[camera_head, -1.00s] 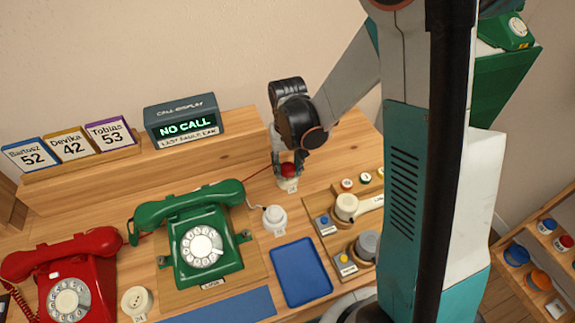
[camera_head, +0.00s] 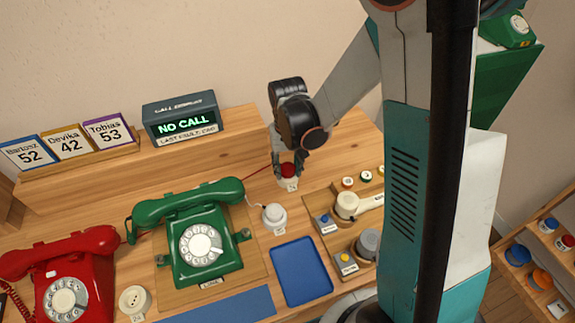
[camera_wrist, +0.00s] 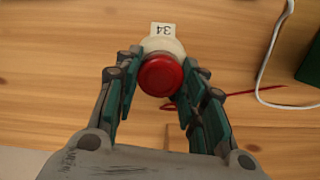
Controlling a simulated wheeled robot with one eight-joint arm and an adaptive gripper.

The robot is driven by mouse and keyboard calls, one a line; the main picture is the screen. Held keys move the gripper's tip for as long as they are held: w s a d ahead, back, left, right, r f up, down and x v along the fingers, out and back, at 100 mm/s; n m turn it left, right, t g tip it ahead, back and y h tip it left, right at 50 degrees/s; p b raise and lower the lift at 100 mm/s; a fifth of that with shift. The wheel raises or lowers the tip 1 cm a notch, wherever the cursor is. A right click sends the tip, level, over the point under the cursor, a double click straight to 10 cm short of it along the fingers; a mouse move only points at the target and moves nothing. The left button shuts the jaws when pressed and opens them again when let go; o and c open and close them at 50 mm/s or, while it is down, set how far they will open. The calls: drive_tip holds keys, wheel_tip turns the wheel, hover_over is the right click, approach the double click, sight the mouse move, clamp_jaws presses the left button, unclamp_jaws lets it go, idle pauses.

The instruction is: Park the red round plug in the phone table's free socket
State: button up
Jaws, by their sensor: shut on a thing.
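The red round plug (camera_head: 288,171) is between the fingers of my gripper (camera_head: 289,165), which is shut on it. It sits on or just above a white socket (camera_head: 290,184) with a number tag; I cannot tell whether it is fully seated. In the wrist view the red plug (camera_wrist: 161,75) covers most of the socket (camera_wrist: 165,46), tagged 34, and the fingers of my gripper (camera_wrist: 160,90) flank it. A red cord (camera_head: 257,171) runs left from it behind the green phone (camera_head: 205,245). A cream socket (camera_head: 135,301) with bare holes lies between the phones.
A red phone (camera_head: 66,285) stands at the left. A white plug (camera_head: 274,214) with a pale cord, a blue tray (camera_head: 301,272) and a board (camera_head: 325,242) with knobs lie near my gripper. The call display (camera_head: 182,122) reads NO CALL. My arm hides the table's right side.

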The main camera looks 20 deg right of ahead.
drive_tip(key=shift+f, duration=0.2)
drive_tip(key=o, duration=1)
drive_tip(key=shift+r, duration=0.1)
wheel_tip(320, 180, up, 12)
drive_tip(key=shift+f, duration=0.1)
idle(0.3)
drive_tip(key=s+r+t, duration=0.2)
drive_tip(key=s+r, duration=0.1)
drive_tip(key=s, duration=0.2)
drive_tip(key=s+r+n+t, duration=0.1)
drive_tip(key=s+r+t, duration=0.1)
drive_tip(key=s, duration=0.3)
drive_tip(key=s+r+t, duration=0.3)
drive_tip(key=s+r, duration=0.1)
drive_tip(key=s, duration=0.1)
drive_tip(key=shift+n, duration=0.4)
